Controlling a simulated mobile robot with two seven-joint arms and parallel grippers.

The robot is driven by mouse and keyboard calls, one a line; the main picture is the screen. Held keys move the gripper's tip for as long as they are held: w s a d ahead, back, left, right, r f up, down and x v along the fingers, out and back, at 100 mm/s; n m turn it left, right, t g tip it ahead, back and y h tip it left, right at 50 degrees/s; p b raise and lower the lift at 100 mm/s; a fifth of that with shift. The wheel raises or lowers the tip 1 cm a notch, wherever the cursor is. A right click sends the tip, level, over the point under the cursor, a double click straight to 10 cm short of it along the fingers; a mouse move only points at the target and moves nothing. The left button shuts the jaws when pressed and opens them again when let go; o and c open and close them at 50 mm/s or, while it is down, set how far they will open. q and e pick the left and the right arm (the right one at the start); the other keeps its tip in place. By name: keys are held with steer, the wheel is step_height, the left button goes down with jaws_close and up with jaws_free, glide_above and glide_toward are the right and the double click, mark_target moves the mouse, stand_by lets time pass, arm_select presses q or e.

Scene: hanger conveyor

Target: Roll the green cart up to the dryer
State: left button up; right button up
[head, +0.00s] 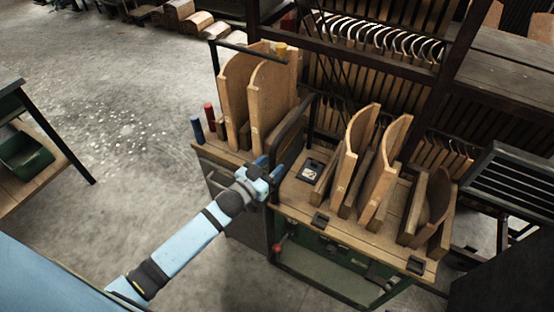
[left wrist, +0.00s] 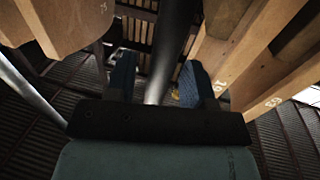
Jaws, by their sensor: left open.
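The green cart (head: 345,262) has a wooden top carrying several upright, curved wooden forms (head: 382,170), and a black bar handle (head: 292,125) rises at its left end. My left gripper (head: 271,174) is at the lower part of this handle with its fingers open. In the left wrist view a dark bar (left wrist: 175,45) stands between the two blue fingertips (left wrist: 155,80), and I cannot tell whether they touch it. No machine is clearly recognisable as the dryer; a dark slatted rack (head: 445,75) with several hangers stands behind the cart. My right gripper is not in view.
Another wooden-topped stand (head: 215,148) with tall wooden forms, a red cylinder (head: 209,116) and a blue cylinder (head: 197,130) adjoins the cart's left side. A dark slatted table (head: 515,180) is close on the right. Concrete floor (head: 110,100) is open at the left.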

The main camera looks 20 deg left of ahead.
arm_select(q)
steer(key=shift+x, duration=1.35)
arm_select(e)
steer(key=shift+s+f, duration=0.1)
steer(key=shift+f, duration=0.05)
arm_select(q)
jaws_close()
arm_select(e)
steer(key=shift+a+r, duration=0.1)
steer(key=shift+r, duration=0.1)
